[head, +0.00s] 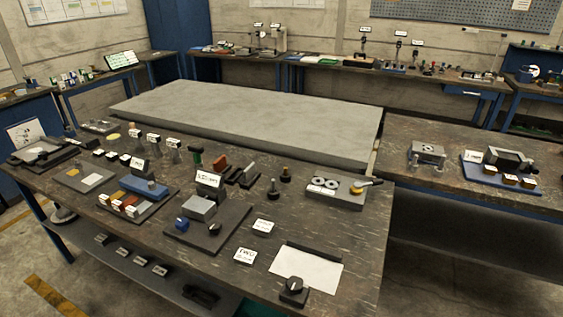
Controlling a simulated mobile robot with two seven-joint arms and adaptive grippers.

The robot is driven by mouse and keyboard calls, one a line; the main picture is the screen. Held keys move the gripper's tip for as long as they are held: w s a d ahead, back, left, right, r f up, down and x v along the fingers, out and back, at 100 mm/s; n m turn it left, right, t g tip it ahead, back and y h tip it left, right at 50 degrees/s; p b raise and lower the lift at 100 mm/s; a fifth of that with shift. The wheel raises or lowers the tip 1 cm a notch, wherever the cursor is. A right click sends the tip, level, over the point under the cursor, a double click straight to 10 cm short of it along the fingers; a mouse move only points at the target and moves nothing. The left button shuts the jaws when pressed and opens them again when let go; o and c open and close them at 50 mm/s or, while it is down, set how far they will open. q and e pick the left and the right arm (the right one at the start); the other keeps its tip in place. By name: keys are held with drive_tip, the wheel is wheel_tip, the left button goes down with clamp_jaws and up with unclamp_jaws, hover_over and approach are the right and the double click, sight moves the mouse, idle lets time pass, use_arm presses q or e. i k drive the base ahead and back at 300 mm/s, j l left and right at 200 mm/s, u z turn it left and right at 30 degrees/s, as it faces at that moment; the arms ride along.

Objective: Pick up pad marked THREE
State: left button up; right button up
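No gripper shows in the head view. A small white-topped pad (245,256) lies on the dark workbench (345,225), near its front edge; its lettering looks like TWO. A second small white-topped pad (263,227) lies behind it and a little to the right. Its lettering is too small to read with certainty. I cannot make out a pad that clearly reads THREE.
A dark plate with a grey block (199,208) stands left of the pads. A white sheet (305,271) and a black knob block (293,291) are to the right. A metal fixture (336,188) stands behind. Bare bench surrounds the pads.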

sight(264, 228)
drive_tip(key=j+z, duration=1)
drive_tip(key=j, duration=0.2)
drive_tip(key=k+j+z, duration=0.1)
drive_tip(key=j+z, duration=0.4)
drive_tip(key=j, duration=0.1)
